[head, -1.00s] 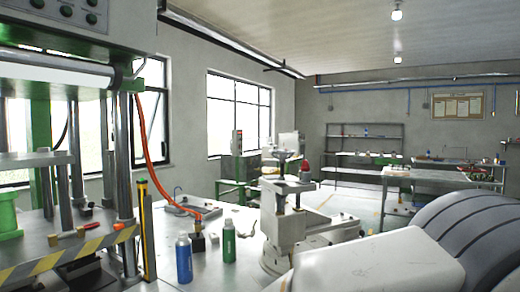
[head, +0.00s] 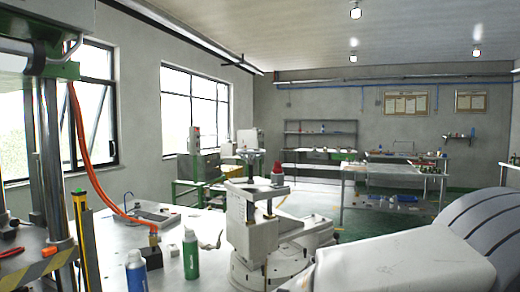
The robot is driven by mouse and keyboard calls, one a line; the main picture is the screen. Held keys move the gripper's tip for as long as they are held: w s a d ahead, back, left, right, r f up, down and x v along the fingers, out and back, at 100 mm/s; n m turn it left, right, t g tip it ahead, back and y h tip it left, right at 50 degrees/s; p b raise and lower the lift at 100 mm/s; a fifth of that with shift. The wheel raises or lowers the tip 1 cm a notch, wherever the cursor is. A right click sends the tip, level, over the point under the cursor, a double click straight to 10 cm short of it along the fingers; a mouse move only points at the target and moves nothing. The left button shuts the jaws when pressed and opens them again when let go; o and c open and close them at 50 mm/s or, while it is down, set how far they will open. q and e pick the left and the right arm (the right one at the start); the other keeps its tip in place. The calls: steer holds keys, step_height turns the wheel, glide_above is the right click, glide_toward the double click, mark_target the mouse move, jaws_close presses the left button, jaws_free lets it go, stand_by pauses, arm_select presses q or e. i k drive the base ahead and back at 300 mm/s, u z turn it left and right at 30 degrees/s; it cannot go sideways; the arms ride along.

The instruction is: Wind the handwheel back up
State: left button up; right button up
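A white clamp-like machine (head: 247,228) with two metal posts and a flat top plate stands on the bench in the middle of the head view. A dark round part (head: 250,153) sits at its top on a short stem; it may be the handwheel, but it is too small to be sure. I cannot tell how high it is wound. Neither of my grippers shows. Large white and grey rounded parts, apparently mine, fill the lower right and hide part of the machine's base.
On the grey bench stand a green bottle (head: 190,255), a blue bottle (head: 136,272) and a small dark block (head: 151,257). A press with steel columns (head: 52,150), an orange hose (head: 88,160) and a yellow-black post (head: 84,235) are at left. Tables and shelves stand at the back.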

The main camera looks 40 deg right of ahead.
mark_target(251, 154)
steer(key=z, duration=1.35)
steer(key=i, duration=0.6)
steer(key=z, duration=0.3)
